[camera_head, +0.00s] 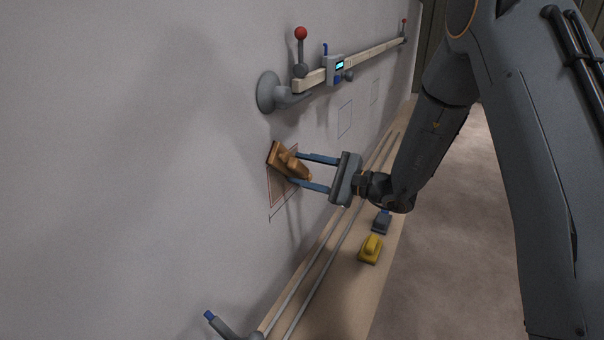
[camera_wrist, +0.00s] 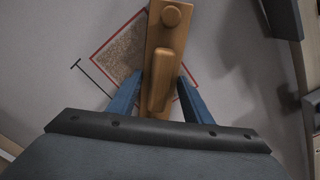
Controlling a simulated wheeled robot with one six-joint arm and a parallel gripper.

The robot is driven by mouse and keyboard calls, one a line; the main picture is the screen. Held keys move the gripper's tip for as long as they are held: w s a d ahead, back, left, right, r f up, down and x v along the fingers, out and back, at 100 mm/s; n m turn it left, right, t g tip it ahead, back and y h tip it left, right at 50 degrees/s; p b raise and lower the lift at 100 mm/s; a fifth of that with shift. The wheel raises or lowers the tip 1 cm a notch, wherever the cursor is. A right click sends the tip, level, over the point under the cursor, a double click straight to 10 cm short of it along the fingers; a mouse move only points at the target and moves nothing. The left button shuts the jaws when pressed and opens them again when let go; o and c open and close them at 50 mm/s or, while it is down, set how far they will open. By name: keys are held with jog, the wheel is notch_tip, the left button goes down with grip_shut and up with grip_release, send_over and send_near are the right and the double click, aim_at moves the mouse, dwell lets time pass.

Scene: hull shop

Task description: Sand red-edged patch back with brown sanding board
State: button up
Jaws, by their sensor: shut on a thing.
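The brown sanding board (camera_head: 279,157) is in my gripper (camera_head: 303,172), whose two blue fingers are shut on its raised handle. In the wrist view the board (camera_wrist: 171,40) stands lengthwise between the fingers (camera_wrist: 153,95). The red-edged patch (camera_head: 281,190) is on the grey hull wall, with a rough tan surface. The board lies over part of it, at or very near the wall; I cannot tell whether it touches. In the wrist view the tan patch (camera_wrist: 122,57) shows left of the board, and its right part is partly hidden.
A wooden rail (camera_head: 355,61) with red-knobbed posts and a gauge (camera_head: 335,68) runs along the wall above. Blue-outlined squares (camera_head: 345,120) lie farther along. A yellow block (camera_head: 371,249) and a blue-grey block (camera_head: 382,221) sit on the ledge (camera_head: 345,290) below. A blue-tipped handle (camera_head: 222,326) juts out at lower left.

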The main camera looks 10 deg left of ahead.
jog(key=shift+w+d+b, duration=0.3)
jog(key=shift+w+b, duration=0.1)
jog(key=shift+w, duration=0.5)
jog(key=shift+w+d+b, duration=0.35)
jog(key=shift+w, duration=0.5)
jog(key=shift+w+d+b, duration=0.3)
jog(key=shift+w+b, duration=0.1)
jog(key=shift+w, duration=0.5)
jog(key=o, duration=0.4)
jog(key=c, duration=0.4)
jog(key=shift+d, duration=0.1)
jog(key=shift+s+d, duration=0.2)
jog(key=shift+d, duration=0.3)
jog(key=shift+d, duration=0.1)
jog(key=shift+p+v, duration=0.35)
jog(key=shift+v, duration=2.05)
jog(key=shift+d, duration=0.15)
jog(key=shift+v, duration=2.4)
